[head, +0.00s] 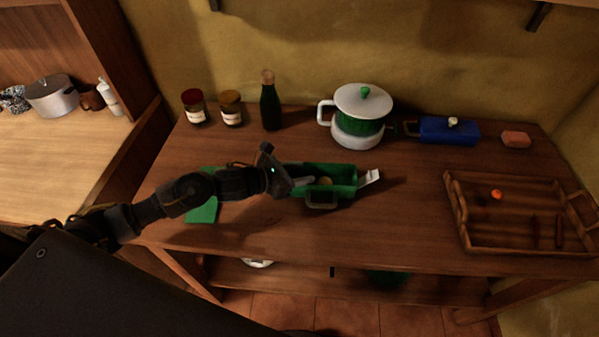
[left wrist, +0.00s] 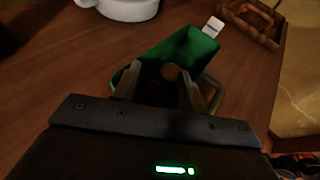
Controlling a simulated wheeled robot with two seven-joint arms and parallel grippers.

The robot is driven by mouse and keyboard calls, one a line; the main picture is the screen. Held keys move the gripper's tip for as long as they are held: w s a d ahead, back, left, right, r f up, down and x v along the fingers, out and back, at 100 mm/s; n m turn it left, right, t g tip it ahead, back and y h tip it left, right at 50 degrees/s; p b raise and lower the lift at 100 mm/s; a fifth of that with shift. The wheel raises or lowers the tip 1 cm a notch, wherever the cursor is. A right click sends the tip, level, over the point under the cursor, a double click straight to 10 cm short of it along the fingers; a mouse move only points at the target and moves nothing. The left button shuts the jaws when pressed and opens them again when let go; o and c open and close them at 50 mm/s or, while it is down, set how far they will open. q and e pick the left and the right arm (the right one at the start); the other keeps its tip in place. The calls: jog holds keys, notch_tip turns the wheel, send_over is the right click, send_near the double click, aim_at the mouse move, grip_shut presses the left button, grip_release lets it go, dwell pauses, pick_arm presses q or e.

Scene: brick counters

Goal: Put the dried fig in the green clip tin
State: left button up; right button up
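A small brown rounded thing, which looks like the dried fig (head: 325,181), is inside the tin. In the left wrist view the fig (left wrist: 170,72) shows just past my fingertips, partly in shadow. My left gripper (head: 300,181) is over the tin's left end, its fingers (left wrist: 160,80) apart with a dark gap between them. Whether a finger touches the fig cannot be told. My right gripper is not in view.
A flat green piece (head: 203,208) lies left of the tin under my left arm. Behind stand jars (head: 231,108), a dark bottle (head: 270,105), a white and green pot (head: 360,120) and a blue box (head: 448,131). A wooden tray (head: 480,240) is at right.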

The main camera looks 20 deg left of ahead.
pick_arm(q)
jog(key=shift+o, duration=0.5)
jog(key=shift+r+p, duration=0.3)
jog(key=shift+p, duration=0.05)
jog(key=shift+r+p, duration=0.35)
jog(key=shift+p, duration=0.1)
jog(key=b+v, duration=0.3)
jog(key=v, duration=0.9)
jog(key=shift+f, duration=0.1)
